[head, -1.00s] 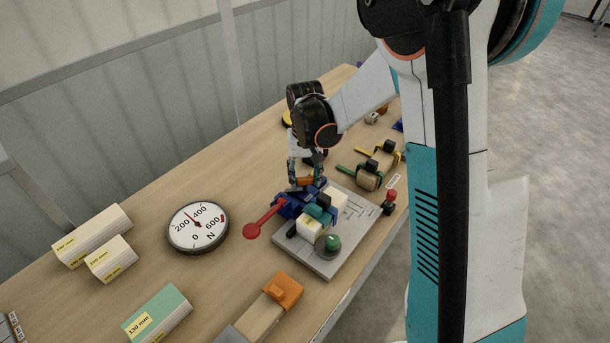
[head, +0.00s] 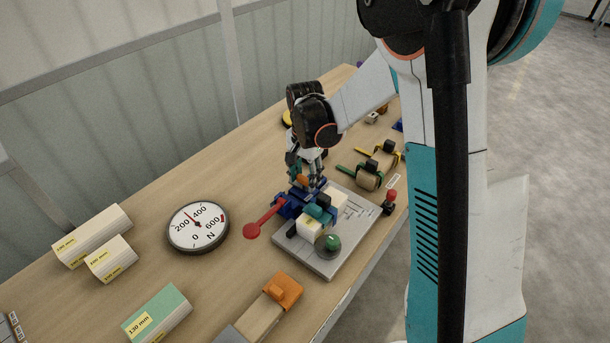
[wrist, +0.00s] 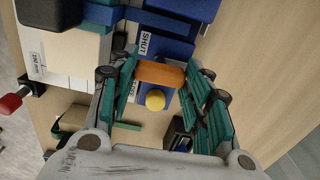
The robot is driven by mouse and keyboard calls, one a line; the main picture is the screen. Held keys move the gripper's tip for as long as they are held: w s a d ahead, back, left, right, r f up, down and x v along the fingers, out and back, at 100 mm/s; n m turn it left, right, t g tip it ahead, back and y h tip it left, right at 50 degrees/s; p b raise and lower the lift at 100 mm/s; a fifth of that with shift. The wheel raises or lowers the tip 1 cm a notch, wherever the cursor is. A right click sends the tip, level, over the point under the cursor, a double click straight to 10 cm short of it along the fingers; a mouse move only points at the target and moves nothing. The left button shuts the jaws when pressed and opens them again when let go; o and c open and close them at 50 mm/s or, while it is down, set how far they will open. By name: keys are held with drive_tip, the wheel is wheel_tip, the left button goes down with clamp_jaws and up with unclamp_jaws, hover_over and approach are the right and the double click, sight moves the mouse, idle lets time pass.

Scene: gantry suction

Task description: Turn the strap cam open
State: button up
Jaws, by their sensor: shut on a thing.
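The strap cam is an orange bar (wrist: 160,77) in the wrist view, on a blue mount (wrist: 172,28), with a yellow knob (wrist: 155,100) beside it. My gripper (wrist: 158,80) is shut on the orange bar, one teal finger at each end. A white SHUT label (wrist: 145,42) shows above the bar; a second label beside the bar is partly hidden by a finger. In the head view my gripper (head: 303,180) points down at the back of the blue fixture, and a little orange (head: 302,181) shows between its fingers.
The fixture stands on a grey plate (head: 366,224). A red-knobbed lever (head: 265,220) sticks out left, near a round dial (head: 198,227). A green ball (head: 328,246) is at the plate's front. Strapped pieces (head: 372,175) lie to the right. Wood is clear left of my gripper.

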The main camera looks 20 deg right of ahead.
sight(305, 178)
drive_tip(key=shift+m, duration=0.3)
drive_tip(key=o, duration=1.1)
drive_tip(key=shift+c, duration=0.2)
wheel_tip(305, 178, up, 12)
